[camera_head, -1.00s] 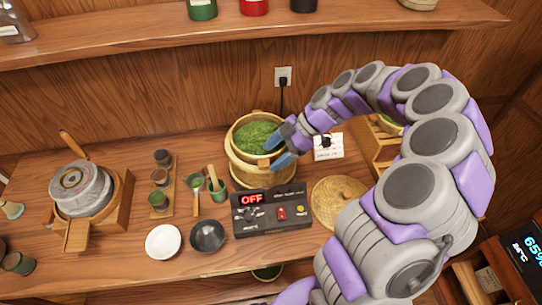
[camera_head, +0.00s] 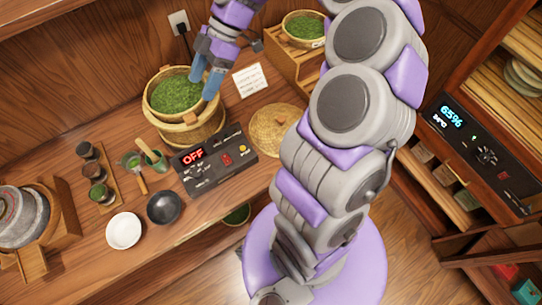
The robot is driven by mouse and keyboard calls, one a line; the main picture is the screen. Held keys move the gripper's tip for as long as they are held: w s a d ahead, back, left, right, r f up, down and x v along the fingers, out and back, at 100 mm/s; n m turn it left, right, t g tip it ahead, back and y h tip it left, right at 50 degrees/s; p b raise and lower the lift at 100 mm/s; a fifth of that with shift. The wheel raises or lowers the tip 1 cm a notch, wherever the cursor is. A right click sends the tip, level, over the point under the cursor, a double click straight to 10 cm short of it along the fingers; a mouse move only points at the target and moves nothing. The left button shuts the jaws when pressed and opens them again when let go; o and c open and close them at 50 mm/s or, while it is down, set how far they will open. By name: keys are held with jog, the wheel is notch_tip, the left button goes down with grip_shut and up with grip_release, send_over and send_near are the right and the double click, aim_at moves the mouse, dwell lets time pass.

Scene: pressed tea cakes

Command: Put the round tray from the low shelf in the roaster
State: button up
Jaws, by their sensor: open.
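A round tray (camera_head: 238,216) with green leaf in it shows partly below the counter's front edge, on a lower level; the counter hides the rest. A second round tray (camera_head: 303,27) of green leaf sits on a slatted wooden stand at the back. My gripper (camera_head: 207,85) is open, its blue fingers pointing down at the right rim of a wooden tub (camera_head: 188,133) holding a basket of green leaf. I cannot tell whether they touch it.
A control box (camera_head: 215,158) reading OFF and a woven round lid (camera_head: 277,130) lie by the tub. A white bowl (camera_head: 124,231), a black bowl (camera_head: 165,207) and a stone mill (camera_head: 22,217) stand left. Open floor shows at lower right.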

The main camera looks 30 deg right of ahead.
jog(key=s+a+r+m+h, duration=0.1)
jog(key=s+a+m+h, duration=0.3)
jog(key=s, duration=0.6)
jog(key=s+d+m+h, duration=0.1)
jog(key=s+m, duration=0.5)
jog(key=s, duration=0.3)
jog(key=s+d+f+m+h, duration=0.2)
jog(key=s+d+f+m, duration=0.1)
jog(key=s+m, duration=0.4)
jog(key=shift+s+d+m+h, duration=0.3)
jog(key=shift+s+d+h, duration=0.1)
jog(key=shift+s+d, duration=0.55)
jog(key=shift+a, duration=0.15)
jog(key=shift+s, duration=0.1)
